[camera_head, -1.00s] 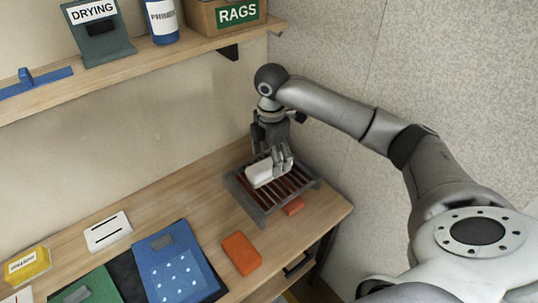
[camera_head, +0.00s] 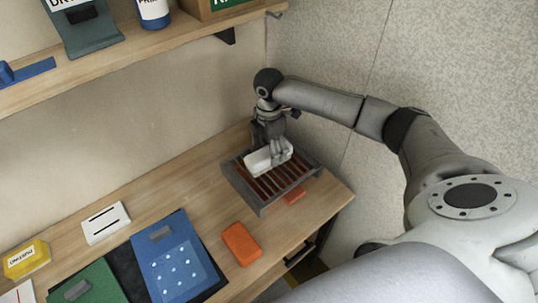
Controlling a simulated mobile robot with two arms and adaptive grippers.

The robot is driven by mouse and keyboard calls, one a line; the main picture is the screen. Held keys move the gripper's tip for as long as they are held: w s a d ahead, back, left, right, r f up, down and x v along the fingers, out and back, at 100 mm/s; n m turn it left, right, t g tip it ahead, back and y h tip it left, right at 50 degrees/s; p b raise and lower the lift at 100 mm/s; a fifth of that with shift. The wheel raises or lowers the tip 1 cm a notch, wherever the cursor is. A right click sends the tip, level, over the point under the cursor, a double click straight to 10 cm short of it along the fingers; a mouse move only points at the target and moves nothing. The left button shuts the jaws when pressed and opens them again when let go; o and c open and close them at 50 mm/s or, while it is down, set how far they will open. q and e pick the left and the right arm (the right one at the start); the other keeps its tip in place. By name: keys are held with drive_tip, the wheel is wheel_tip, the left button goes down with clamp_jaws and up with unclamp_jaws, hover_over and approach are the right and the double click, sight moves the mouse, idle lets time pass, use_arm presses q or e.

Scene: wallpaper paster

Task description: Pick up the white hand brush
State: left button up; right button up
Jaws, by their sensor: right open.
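The white hand brush (camera_head: 258,161) lies on the dark slatted rack (camera_head: 262,208) at the right end of the wooden bench. My right gripper (camera_head: 281,153) points down at the brush, with its fingers around or right beside the white body; I cannot tell whether they touch it. Its jaws are open. The fingers hide part of the brush. My left gripper is not in view.
An orange block (camera_head: 241,244) lies in front of the rack. Blue (camera_head: 172,256) and green (camera_head: 90,285) pads, a white slotted block (camera_head: 105,223) and a yellow block (camera_head: 26,259) lie to the left. A shelf (camera_head: 130,50) runs above; the speckled wall (camera_head: 330,45) is close on the right.

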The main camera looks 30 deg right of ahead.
wheel_tip(320, 180, down, 2)
drive_tip(key=shift+f, duration=0.2)
drive_tip(key=c, duration=1.2)
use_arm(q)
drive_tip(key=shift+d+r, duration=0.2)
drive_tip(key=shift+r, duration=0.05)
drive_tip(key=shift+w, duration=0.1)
use_arm(e)
drive_tip(key=shift+r, duration=0.15)
